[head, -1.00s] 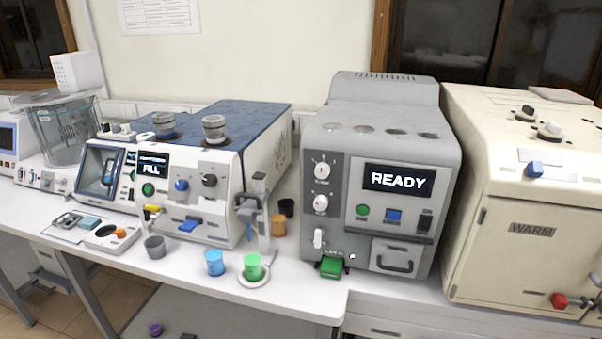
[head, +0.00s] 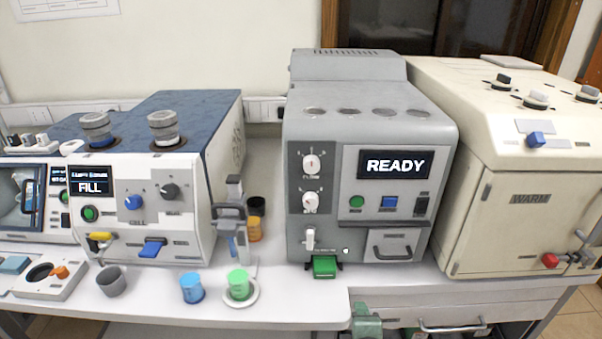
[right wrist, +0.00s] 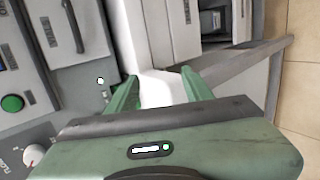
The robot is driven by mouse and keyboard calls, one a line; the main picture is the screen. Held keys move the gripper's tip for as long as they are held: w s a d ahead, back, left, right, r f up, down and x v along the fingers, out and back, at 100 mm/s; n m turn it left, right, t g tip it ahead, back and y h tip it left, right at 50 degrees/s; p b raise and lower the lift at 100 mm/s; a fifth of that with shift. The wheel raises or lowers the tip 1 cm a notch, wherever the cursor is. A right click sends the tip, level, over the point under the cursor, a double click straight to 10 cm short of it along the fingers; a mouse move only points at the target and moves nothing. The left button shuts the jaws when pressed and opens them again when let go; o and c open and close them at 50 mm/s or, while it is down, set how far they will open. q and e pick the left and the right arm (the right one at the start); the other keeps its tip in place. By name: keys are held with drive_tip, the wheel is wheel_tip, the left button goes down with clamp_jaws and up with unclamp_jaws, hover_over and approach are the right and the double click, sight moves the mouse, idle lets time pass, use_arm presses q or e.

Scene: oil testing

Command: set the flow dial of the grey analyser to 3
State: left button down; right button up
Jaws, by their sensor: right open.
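The grey analyser (head: 373,110) stands at the middle of the bench, its screen reading READY. Its flow dial (head: 311,164) is the upper white knob on the left of the front panel; the scale figures are too small to read. A similar white knob (head: 311,202) sits below it. My right gripper (head: 366,322) shows at the bottom edge of the head view, low in front of the analyser and apart from the dial. In the right wrist view its green fingers (right wrist: 158,76) are open and empty. My left gripper is out of view.
A blue cup (head: 191,288) and a green cup (head: 238,284) stand to the left. A cream oven (head: 515,200) stands close on the right. The space before the dials looks clear.

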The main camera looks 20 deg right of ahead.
drive_tip(key=w+a+r+n+t+h, duration=0.2)
drive_tip(key=w+r+n+t, duration=0.45)
drive_tip(key=r+n, duration=0.35)
drive_tip(key=n+t, duration=0.6)
drive_tip(key=n, duration=0.5)
approach(311, 168)
drive_tip(key=r, duration=0.1)
drive_tip(key=shift+g+y, duration=0.25)
drive_tip(key=shift+y, duration=0.05)
drive_tip(key=p+x, duration=0.2)
drive_tip(key=x, duration=0.4)
drive_tip(key=shift+w+d, duration=0.25)
drive_tip(key=shift+w+d+r, duration=0.1)
drive_tip(key=shift+w+r, duration=0.1)
drive_tip(key=shift+w, duration=0.35)
clamp_jaws()
